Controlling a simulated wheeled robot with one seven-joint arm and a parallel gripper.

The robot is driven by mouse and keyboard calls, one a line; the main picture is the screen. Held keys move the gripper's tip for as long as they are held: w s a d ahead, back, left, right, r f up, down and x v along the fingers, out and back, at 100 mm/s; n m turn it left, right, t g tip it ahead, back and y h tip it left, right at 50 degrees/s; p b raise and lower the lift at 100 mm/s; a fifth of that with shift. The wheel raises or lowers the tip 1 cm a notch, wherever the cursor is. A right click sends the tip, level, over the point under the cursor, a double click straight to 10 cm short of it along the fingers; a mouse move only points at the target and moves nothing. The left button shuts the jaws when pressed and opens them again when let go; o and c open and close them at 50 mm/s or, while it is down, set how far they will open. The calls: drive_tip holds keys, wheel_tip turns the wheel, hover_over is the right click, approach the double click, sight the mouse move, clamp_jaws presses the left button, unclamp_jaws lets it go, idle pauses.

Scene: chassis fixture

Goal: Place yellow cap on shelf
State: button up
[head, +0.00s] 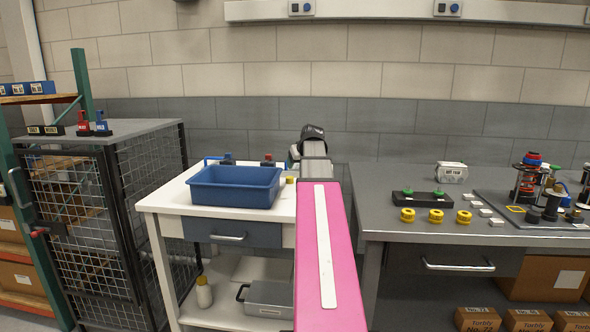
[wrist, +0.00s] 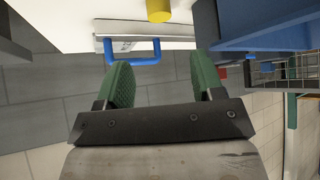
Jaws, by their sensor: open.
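Three yellow caps, left (head: 407,215), middle (head: 435,216) and right (head: 464,217), stand in a row on the grey workbench at the right. A small yellow piece (head: 290,180) sits on the white table beside the blue bin. A yellow cylinder (wrist: 159,10) shows at the top edge of the wrist view, beyond the fingers; it looks like that piece. My gripper (wrist: 161,70) is open, with green pads apart and nothing between them. In the head view my arm mostly hides it, above the back of the white table. The white table has a lower shelf (head: 257,268).
A blue bin (head: 234,188) stands on the white table (head: 173,200). A blue handle (wrist: 132,58) lies close beyond my fingers. A wire cage (head: 99,215) and rack (head: 40,99) stand left.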

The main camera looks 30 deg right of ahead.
drive_tip(key=shift+o, duration=0.6)
drive_tip(key=shift+s+r, duration=0.25)
drive_tip(key=shift+r, duration=0.05)
drive_tip(key=m+y, duration=0.4)
drive_tip(key=m, duration=2.7)
approach(290, 177)
drive_tip(key=x, duration=0.3)
drive_tip(key=shift+w+a, duration=0.1)
drive_tip(key=shift+w, duration=0.25)
drive_tip(key=shift+s+x, duration=0.25)
drive_tip(key=shift+x, duration=2.65)
drive_tip(key=shift+a+f, duration=0.1)
drive_tip(key=shift+f, duration=0.05)
drive_tip(key=c, duration=1.1)
